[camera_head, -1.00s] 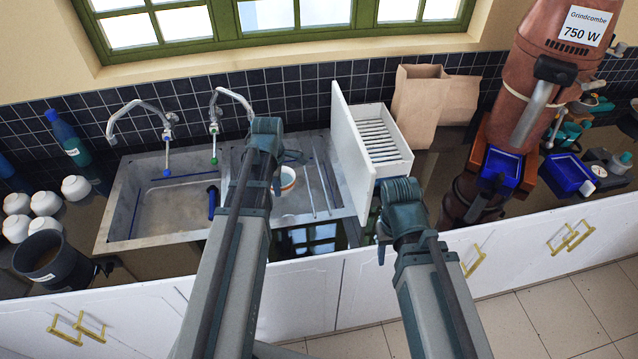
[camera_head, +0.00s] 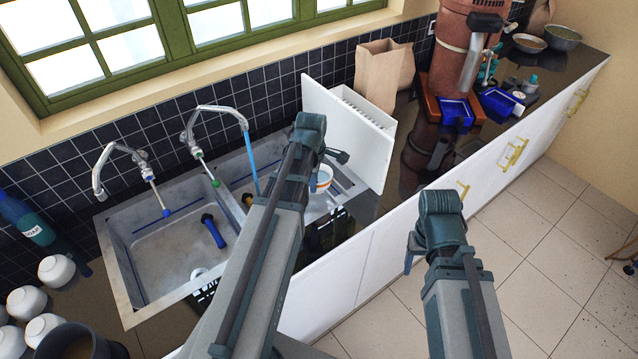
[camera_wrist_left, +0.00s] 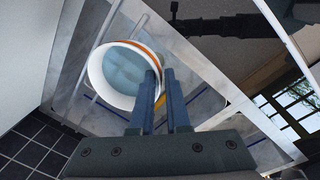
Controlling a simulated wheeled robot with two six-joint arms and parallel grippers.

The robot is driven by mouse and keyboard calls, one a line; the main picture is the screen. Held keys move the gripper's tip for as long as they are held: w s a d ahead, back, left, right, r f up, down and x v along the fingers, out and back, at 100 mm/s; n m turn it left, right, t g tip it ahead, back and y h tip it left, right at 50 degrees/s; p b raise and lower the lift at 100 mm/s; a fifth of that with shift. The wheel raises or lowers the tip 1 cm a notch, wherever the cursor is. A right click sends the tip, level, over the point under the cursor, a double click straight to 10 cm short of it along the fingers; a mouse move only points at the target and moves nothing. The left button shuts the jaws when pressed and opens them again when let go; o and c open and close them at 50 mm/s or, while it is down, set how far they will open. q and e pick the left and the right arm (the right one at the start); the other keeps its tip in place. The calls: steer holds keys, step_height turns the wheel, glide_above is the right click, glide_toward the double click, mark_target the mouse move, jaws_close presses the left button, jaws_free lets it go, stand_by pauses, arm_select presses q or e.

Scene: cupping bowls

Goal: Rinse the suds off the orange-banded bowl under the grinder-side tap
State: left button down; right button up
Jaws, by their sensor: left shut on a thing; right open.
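The orange-banded bowl (camera_head: 322,179) is white with an orange band and hangs over the right side of the sink, partly behind my left arm. In the left wrist view the bowl (camera_wrist_left: 124,72) shows a pale blue, cloudy interior. My left gripper (camera_wrist_left: 160,82) is shut on its rim. The grinder-side tap (camera_head: 218,112) is the right one, with a green-tipped lever. A blue stream of water (camera_head: 252,165) falls from its spout, left of the bowl and apart from it. My right gripper (camera_head: 409,258) is open and empty in front of the counter.
The left tap (camera_head: 120,160) has a blue-tipped lever and shows no stream. A white upright rack (camera_head: 345,130) stands right of the sink, close to the bowl. The grinder (camera_head: 462,60) stands farther right. White bowls (camera_head: 40,300), a soap bottle (camera_head: 30,222) and a dark tub are at left.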

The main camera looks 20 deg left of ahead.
arm_select(q)
steer(key=w+a+f+m+g+h+b, duration=0.1)
steer(key=w+a+f+m+g+b, duration=0.1)
steer(key=w+a+m, duration=1.7)
steer(key=w+m, duration=0.2)
steer(key=m, duration=0.6)
steer(key=shift+a+f+m+h+b, duration=0.25)
steer(key=shift+f+m+h+b, duration=0.05)
steer(key=shift+m+h+b, duration=0.1)
